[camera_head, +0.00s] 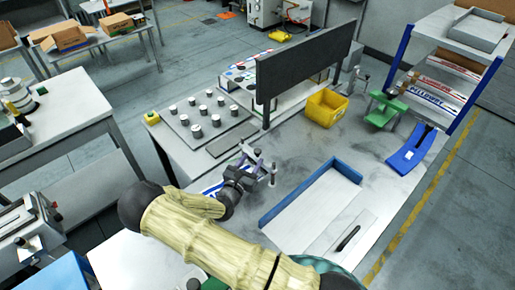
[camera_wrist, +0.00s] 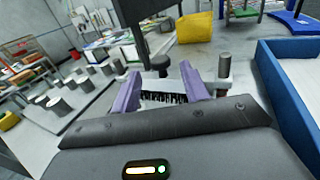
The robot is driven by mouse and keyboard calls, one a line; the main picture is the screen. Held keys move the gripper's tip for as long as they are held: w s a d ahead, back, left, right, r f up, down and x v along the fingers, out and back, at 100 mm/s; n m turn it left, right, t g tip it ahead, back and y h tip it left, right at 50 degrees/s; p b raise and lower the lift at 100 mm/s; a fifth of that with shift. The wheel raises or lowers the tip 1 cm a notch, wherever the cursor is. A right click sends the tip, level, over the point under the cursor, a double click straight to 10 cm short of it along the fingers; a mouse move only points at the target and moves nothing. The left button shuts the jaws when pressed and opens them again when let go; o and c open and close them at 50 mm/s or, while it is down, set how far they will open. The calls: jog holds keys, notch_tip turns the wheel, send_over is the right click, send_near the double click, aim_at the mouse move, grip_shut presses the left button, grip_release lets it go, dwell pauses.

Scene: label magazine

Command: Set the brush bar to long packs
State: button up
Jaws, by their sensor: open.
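My gripper (camera_head: 251,158) is over the near part of the worktable in the head view, its purple fingers spread apart. In the wrist view my gripper (camera_wrist: 163,90) is open, with a white bar carrying black bristles, apparently the brush bar (camera_wrist: 165,98), showing between and just beyond its fingers. I cannot tell whether the fingers touch it. A dark round knob (camera_wrist: 160,62) stands behind the bar, and a grey post (camera_wrist: 224,66) stands at its right end. The bar's lower part is hidden by my gripper. No pack-length marking is readable.
A plate with several grey cylinders (camera_head: 196,116) lies left of my gripper. A dark upright panel (camera_head: 300,72) and a yellow bin (camera_head: 326,106) stand behind. A blue-edged tray (camera_head: 282,202) is close on the right. Bare tabletop (camera_head: 290,150) lies between gripper and bin.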

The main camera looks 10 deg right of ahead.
aim_at(256, 154)
jog(key=p+x, duration=0.1)
jog(key=x, duration=0.4)
jog(key=shift+w+d, duration=0.25)
jog(key=shift+w, duration=0.05)
grip_shut()
